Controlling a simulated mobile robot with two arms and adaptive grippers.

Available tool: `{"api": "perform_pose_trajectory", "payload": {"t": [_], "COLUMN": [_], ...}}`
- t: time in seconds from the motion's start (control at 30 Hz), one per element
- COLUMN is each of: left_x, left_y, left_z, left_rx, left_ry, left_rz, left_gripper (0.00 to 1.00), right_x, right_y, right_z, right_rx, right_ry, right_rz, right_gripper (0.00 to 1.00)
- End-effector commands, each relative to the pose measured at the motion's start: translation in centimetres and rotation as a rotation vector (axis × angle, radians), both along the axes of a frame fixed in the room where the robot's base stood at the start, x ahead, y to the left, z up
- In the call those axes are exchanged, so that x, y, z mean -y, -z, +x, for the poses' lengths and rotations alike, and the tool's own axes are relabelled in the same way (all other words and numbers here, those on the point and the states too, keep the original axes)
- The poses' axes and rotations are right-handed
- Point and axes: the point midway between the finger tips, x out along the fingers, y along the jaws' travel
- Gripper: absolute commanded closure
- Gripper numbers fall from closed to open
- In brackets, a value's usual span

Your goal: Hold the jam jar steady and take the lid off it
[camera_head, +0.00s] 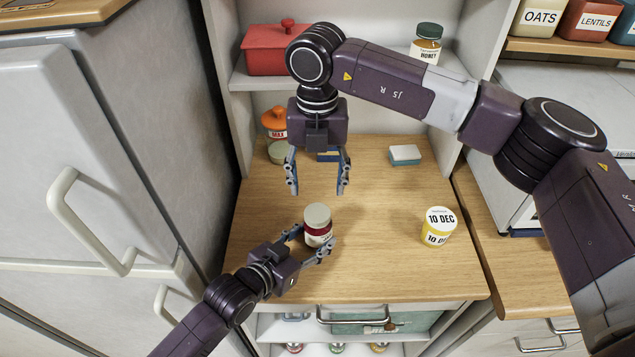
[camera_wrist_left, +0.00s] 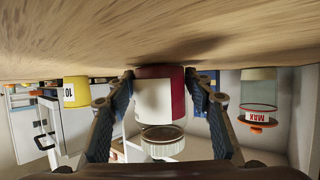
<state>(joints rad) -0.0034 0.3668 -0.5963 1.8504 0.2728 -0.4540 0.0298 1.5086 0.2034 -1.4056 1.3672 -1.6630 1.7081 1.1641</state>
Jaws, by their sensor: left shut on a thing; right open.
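The jam jar (camera_head: 318,238) stands upright on the wooden worktop, with dark red contents and a white label. Its pale lid (camera_head: 317,213) sits on top. My left gripper (camera_head: 308,245) is shut on the jar's body, one finger on each side. In the left wrist view, which is upside down, the jar (camera_wrist_left: 178,95) is between the fingers of my left gripper (camera_wrist_left: 160,76), with its pale top end pointing down in the picture. My right gripper (camera_head: 317,190) is open and empty, pointing down, behind and above the jar in the head view.
A yellow tub (camera_head: 438,228) marked 10 DEC stands to the right. A blue and white sponge (camera_head: 405,154) lies farther back. An orange-topped container (camera_head: 275,121) stands at the back left. A red pot (camera_head: 270,50) and a honey jar (camera_head: 426,43) are on the shelf. The worktop between jar and tub is clear.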

Motion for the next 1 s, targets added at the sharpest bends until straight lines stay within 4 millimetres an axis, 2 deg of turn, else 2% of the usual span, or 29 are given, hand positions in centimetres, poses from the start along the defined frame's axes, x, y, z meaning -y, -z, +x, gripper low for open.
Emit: {"api": "perform_pose_trajectory", "payload": {"t": [0.6,0.8,1.0], "left_x": [-0.03,-0.03,-0.03], "left_y": [0.06,0.06,0.06], "left_z": [-0.01,-0.01,-0.01], "left_rx": [-0.001,-0.001,-0.001], "left_ry": [0.000,0.000,0.000], "left_rz": [0.001,0.001,0.001], "left_gripper": [1.00,1.00,1.00], "right_x": [-0.02,-0.01,0.02], "right_y": [0.02,0.05,0.43], "right_z": [-0.02,-0.02,-0.01], "right_rx": [-0.001,-0.001,-0.001], "right_ry": [1.214,1.466,1.558], "right_rz": [0.000,0.000,-0.001], "right_gripper": [0.45,0.45,0.45]}}
